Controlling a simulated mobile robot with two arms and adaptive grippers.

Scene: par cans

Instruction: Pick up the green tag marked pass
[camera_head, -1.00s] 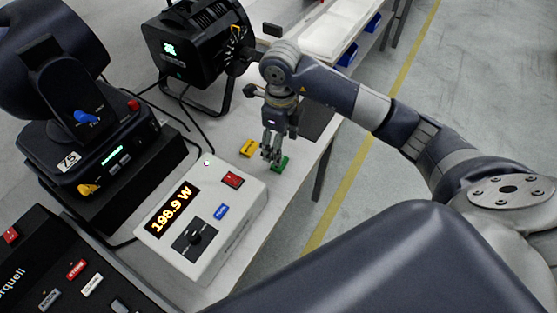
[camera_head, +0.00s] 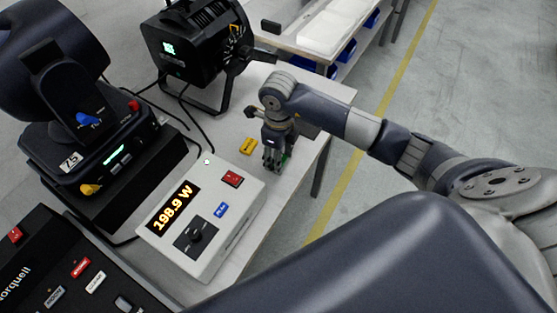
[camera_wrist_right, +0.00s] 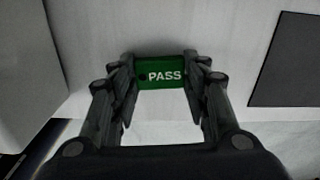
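The green tag marked PASS (camera_wrist_right: 162,76) lies on the light table between the fingers of my right gripper (camera_wrist_right: 164,92) in the right wrist view. The fingers are apart, one on each side of the tag; I cannot tell whether they touch it. In the head view my right gripper (camera_head: 275,165) points down at the table, and only a sliver of the green tag (camera_head: 285,160) shows beside the fingers. A yellow tag (camera_head: 248,146) lies to its left. My left gripper is not in view.
A white power meter (camera_head: 207,222) reading 198.9 W stands close in front. A black par can (camera_head: 195,45) stands behind, and a dark lamp unit (camera_head: 85,120) is at left. A dark flat panel (camera_wrist_right: 285,62) lies right of the tag. The table (camera_head: 305,155) ends at the right.

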